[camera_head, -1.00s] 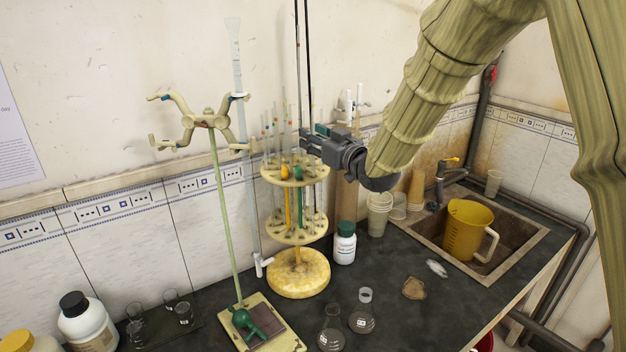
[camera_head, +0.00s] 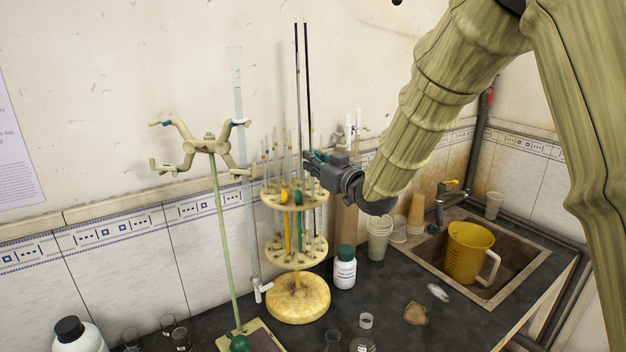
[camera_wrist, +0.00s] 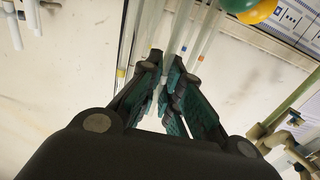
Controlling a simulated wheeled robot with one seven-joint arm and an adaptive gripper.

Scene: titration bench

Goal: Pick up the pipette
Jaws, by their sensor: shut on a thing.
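The round rack (camera_head: 297,306) stands on the bench with two cream tiers of slots and a yellow base. Several thin glass pipettes stand upright in it. My gripper (camera_head: 309,162) is at the rack's right side, just above its top tier. In the wrist view, my gripper's dark green pads (camera_wrist: 165,85) are closed around a slim clear pipette (camera_wrist: 176,40), which stays roughly upright. Other tubes run close beside it, and its lower end is hidden among them. I cannot tell whether it has lifted from its slot.
A burette stand with a cream clamp (camera_head: 207,147) is left of the rack. A white bottle with a green cap (camera_head: 345,268), stacked cups (camera_head: 379,238) and a sink with a yellow jug (camera_head: 468,252) are to the right. Glass flasks stand in front.

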